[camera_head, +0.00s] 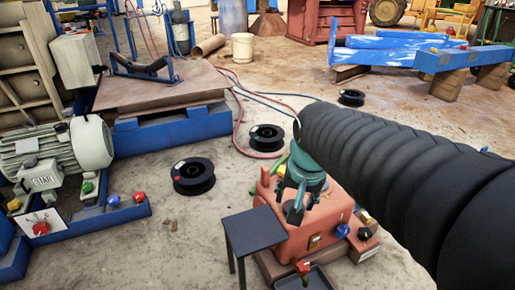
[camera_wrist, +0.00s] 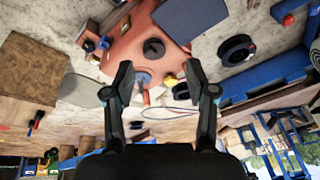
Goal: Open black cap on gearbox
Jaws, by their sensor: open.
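The orange-red gearbox (camera_head: 325,232) stands on the floor below my arm. It also fills the upper middle of the wrist view (camera_wrist: 125,52). In the wrist view a round black cap (camera_wrist: 153,48) sits on its top face, between and a little beyond my fingertips. My gripper (camera_wrist: 159,68) is open and empty, its two fingers spread apart above the gearbox. A blue round part (camera_wrist: 143,77) shows between the fingers. In the head view my gripper (camera_head: 297,205) is over the gearbox and the cap is not clearly seen behind it.
A small dark table (camera_head: 255,232) stands against the gearbox's left front. Black spools (camera_head: 193,175) and red and blue hoses (camera_head: 238,120) lie on the floor. A motor (camera_head: 60,150) stands left.

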